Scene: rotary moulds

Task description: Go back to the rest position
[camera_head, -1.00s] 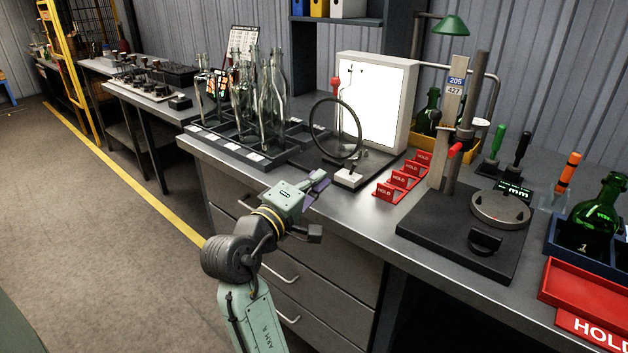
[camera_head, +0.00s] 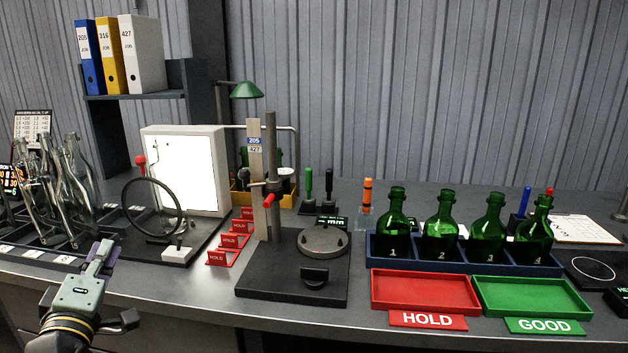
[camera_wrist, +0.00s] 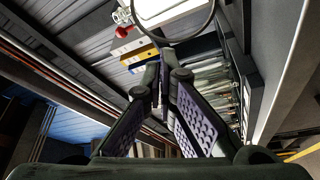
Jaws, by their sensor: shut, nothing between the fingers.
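My gripper (camera_head: 100,256) is at the lower left of the head view, in front of the bench's front edge near the rack of clear bottles. Its fingers are together with nothing held. In the wrist view my gripper's fingers (camera_wrist: 160,95) meet at the tips, their dimpled inner pads showing. The wrist view is tilted and shows binders, a black ring and clear bottles beyond the fingers. My forearm is cut off by the frame's lower edge.
Clear bottles (camera_head: 75,185) stand at left. A black ring (camera_head: 153,236) and lit panel (camera_head: 187,178) are right of my gripper. A gauge stand (camera_head: 290,285), numbered green bottles (camera_head: 441,225), a red HOLD tray (camera_head: 425,308) and green GOOD tray (camera_head: 531,313) are further right.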

